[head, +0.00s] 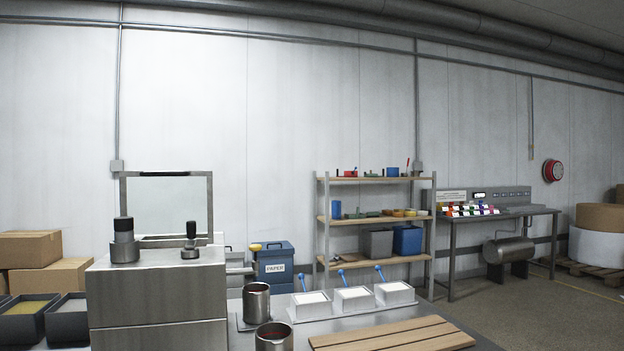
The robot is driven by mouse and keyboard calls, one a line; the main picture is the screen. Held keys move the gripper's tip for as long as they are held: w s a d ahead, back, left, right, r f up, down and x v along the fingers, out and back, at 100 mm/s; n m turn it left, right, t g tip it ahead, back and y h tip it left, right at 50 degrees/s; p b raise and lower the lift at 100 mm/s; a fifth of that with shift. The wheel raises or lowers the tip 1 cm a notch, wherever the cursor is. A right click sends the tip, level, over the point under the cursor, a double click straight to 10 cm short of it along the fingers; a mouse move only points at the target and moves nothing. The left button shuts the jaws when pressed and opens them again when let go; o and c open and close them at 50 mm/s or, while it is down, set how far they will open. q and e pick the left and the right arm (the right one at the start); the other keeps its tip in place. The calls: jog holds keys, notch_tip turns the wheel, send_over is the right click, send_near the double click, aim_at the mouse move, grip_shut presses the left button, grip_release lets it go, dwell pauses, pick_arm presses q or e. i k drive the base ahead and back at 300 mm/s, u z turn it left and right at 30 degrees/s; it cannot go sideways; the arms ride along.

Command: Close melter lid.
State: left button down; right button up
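A large brushed-steel box, which looks like the melter (157,300), stands at the left front of the bench. Behind its top, a steel-framed panel (168,207) stands upright with a dark strip along its top edge. It looks like the lid standing open, but its hinge is not clear. A dark-topped cylinder (124,240) and a black knob (190,240) sit on top of the box. The inside of the box is hidden from this angle. Neither of my grippers is in view.
Steel cups (256,302) and white boxes with blue levers (354,299) stand right of the steel box. A wooden board (395,337) lies at the front. Dark trays (28,320) sit at left. A shelf (375,220) and a side table (500,215) stand behind.

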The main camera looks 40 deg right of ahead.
aim_at(124, 174)
jog(key=z, duration=1.15)
jog(key=i, duration=0.45)
